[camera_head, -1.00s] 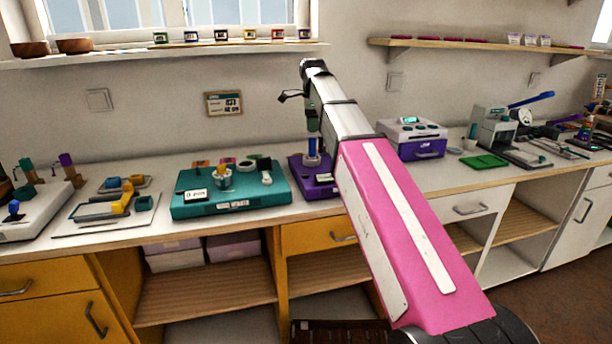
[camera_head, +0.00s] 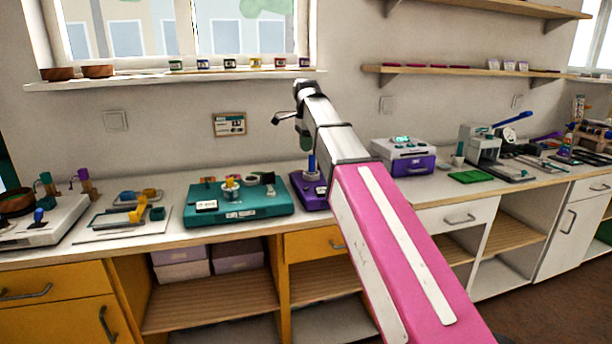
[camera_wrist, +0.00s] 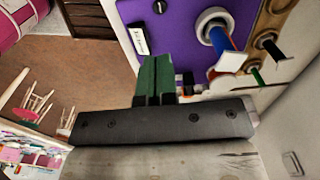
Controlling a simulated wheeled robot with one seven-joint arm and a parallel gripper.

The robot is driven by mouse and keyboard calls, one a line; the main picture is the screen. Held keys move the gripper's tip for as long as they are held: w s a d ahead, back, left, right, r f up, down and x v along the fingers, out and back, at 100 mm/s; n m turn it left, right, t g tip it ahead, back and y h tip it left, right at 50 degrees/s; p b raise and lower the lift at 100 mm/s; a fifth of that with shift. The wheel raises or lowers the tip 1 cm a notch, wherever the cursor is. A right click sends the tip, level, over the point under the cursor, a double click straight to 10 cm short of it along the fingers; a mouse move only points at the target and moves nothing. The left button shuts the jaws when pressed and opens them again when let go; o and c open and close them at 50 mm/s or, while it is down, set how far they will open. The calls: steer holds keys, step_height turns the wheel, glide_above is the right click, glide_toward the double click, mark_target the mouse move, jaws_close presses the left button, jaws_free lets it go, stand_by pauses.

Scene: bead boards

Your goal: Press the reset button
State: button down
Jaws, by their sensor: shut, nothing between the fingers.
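A purple device (camera_head: 309,196) stands on the counter; it fills the top of the wrist view (camera_wrist: 185,20). It bears a white label (camera_wrist: 138,40), a small black round part at the top edge, and a blue post (camera_wrist: 220,38) in a pale ring. The blue post also shows in the head view (camera_head: 311,165). No part is clearly readable as a reset button. My gripper (camera_wrist: 157,65) has its green fingers shut and empty, over the device's edge close to the label. I cannot tell whether it touches. In the head view the fingers are not clear.
A teal device (camera_head: 240,213) with small parts on top stands left of the purple one. A white and purple box (camera_head: 405,165) with a lit display stands to the right. A tray with yellow and blue pieces (camera_head: 122,222) lies further left. Wall shelves are above.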

mark_target(307, 189)
step_height(307, 189, down, 14)
steer(key=shift+r, duration=0.1)
stand_by(0.5)
steer(key=shift+s+d+f, duration=0.1)
steer(key=shift+s+f, duration=0.05)
steer(key=shift+f, duration=0.8)
steer(key=shift+r, duration=0.3)
step_height(307, 189, up, 14)
steer(key=shift+r, duration=0.2)
stand_by(1.2)
